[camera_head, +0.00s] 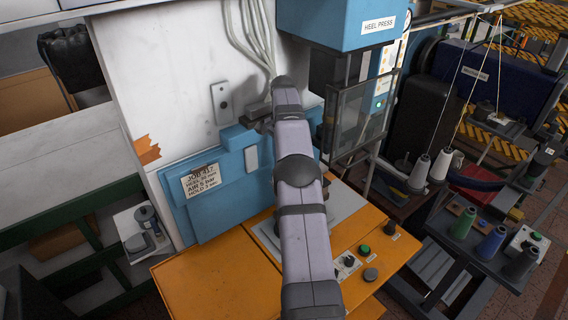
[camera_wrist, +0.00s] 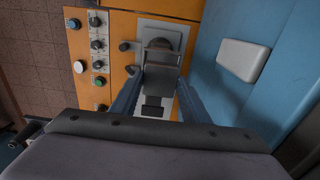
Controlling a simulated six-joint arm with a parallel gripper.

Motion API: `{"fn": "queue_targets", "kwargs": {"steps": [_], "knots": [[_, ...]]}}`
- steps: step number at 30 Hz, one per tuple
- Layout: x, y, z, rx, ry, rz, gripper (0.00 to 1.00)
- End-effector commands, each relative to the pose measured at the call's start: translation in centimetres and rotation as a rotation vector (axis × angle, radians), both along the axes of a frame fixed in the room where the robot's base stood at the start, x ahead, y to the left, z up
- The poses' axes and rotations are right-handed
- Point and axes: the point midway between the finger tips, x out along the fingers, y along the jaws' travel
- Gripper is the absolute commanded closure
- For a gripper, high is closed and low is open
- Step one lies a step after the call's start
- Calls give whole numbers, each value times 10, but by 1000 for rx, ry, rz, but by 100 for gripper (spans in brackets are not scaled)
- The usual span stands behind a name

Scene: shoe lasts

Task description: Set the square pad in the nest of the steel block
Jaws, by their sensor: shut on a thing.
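In the wrist view my gripper (camera_wrist: 161,73) has its two dark blue fingers closed on a grey square pad (camera_wrist: 161,83), which lies between the fingertips. The pad is over or just in front of the pale steel block (camera_wrist: 145,29), whose dark middle shows beyond the pad. I cannot tell whether pad and block touch. In the head view my arm hides the gripper and the pad. Only part of the pale steel block (camera_head: 345,201) shows beside my arm, on the orange table.
The orange table (camera_head: 210,275) carries buttons and knobs (camera_head: 363,250) to the right of my arm. The blue press body (camera_head: 215,205) with a job card stands close on the left. The blue press head (camera_head: 345,22) overhangs at the back.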

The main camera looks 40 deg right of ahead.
Motion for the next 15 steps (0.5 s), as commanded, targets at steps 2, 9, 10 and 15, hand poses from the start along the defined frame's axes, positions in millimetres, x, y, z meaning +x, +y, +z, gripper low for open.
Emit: {"fn": "queue_targets", "kwargs": {"steps": [2,9,10,15], "knots": [[0,0,-3,0,0,1,83],[0,0,-19,0,0,1,83],[0,0,-21,0,0,1,83],[0,0,-31,0,0,1,83]]}}
